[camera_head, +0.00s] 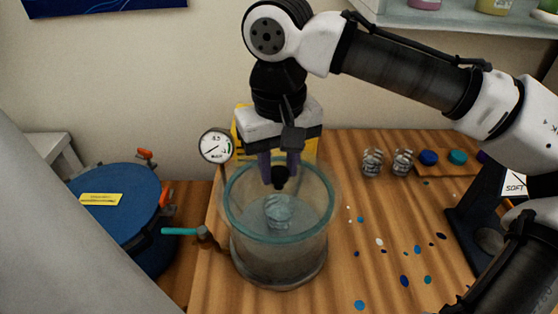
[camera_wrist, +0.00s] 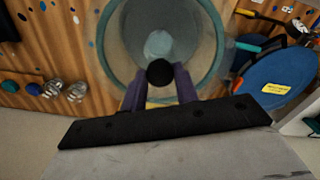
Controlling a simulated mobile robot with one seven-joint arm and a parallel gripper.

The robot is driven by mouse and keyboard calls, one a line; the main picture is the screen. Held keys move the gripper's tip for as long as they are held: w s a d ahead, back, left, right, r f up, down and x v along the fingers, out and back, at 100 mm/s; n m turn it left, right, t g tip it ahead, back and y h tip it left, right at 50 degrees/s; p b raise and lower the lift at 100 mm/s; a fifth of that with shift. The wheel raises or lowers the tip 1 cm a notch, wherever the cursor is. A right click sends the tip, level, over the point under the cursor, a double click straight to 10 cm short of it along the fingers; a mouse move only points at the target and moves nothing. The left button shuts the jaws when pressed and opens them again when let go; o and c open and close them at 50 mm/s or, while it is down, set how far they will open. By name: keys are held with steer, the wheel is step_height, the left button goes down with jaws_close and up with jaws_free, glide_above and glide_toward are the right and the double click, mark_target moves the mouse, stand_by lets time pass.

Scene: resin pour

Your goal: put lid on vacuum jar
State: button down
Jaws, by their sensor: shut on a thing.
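The vacuum jar (camera_head: 280,268) is a clear cylinder on the wooden table, with a clear cup (camera_head: 279,211) inside. The lid is a clear disc with a teal rim (camera_head: 232,222) and a black knob (camera_head: 280,178). It lies over the jar mouth, roughly centred; I cannot tell whether it rests on the jar or hangs just above. My gripper (camera_head: 279,170) points down from above, its purple fingers shut on the knob. In the wrist view the knob (camera_wrist: 160,73) sits between the fingertips (camera_wrist: 160,88), and the teal rim (camera_wrist: 107,38) circles the cup.
A pressure gauge (camera_head: 215,146) and a teal-handled valve (camera_head: 182,231) stand left of the jar. A blue-lidded pot (camera_head: 122,205) is farther left. Two small clear cups (camera_head: 372,162) (camera_head: 402,162) and a board of coloured pots (camera_head: 457,157) are at the back right. Coloured spots dot the table.

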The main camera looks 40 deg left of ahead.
mark_target(278, 173)
steer(key=shift+f, duration=0.1)
steer(key=c, duration=1)
jaws_free()
step_height(278, 173, up, 8)
steer(key=p, duration=0.8)
steer(key=shift+s, duration=0.1)
